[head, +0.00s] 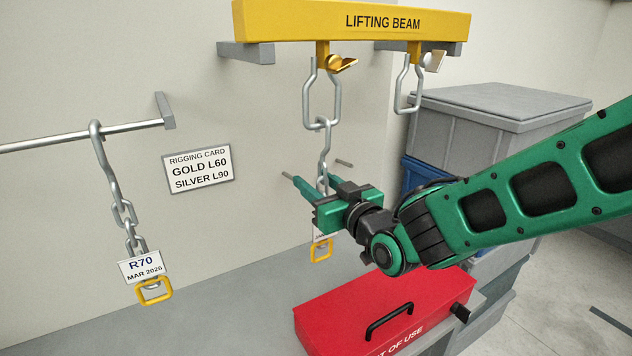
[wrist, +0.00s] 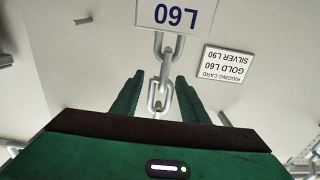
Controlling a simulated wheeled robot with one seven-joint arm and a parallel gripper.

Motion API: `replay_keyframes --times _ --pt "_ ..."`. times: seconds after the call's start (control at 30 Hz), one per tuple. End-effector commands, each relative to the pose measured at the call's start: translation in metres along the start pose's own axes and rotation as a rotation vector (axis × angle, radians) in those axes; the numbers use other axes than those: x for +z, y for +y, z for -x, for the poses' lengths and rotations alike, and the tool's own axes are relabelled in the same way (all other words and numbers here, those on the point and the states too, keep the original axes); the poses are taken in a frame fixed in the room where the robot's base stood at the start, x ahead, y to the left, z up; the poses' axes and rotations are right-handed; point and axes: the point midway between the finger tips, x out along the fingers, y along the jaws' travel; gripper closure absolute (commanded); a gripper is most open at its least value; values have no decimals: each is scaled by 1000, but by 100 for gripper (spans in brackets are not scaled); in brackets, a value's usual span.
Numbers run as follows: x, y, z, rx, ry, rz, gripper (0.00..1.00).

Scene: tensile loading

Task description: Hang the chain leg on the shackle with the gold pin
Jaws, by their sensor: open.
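The shackle with the gold pin (head: 343,65) hangs from the left part of the yellow lifting beam (head: 422,25). A grey chain leg (head: 325,140) hangs down from this shackle, its top hook appearing to sit in the shackle's lower bow. Its tag reads L60 in the wrist view (wrist: 174,17). In the head view the tag is mostly hidden behind my gripper (head: 312,183), with a yellow end link (head: 320,251) below. My gripper is open, with its green fingers on either side of the chain in the wrist view (wrist: 159,85). Contact with the chain cannot be told.
A silver-pin shackle (head: 408,88) hangs empty at right. Another chain (head: 122,210), tagged R70, hangs from a wall rail (head: 60,141) at left. A rigging card (head: 198,169) reads gold L60, silver L90. A red toolbox (head: 340,305) stands below my gripper; grey bins (head: 470,125) stand at right.

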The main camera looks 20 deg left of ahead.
Motion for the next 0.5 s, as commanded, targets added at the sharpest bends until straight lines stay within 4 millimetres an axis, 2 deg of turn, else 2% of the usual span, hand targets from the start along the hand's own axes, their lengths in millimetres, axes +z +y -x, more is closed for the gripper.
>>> replay_keyframes --times 0.3,0.5 --pt "-1 2 58 1 3 -1 60" --pt "-1 3 86 0 4 0 60"
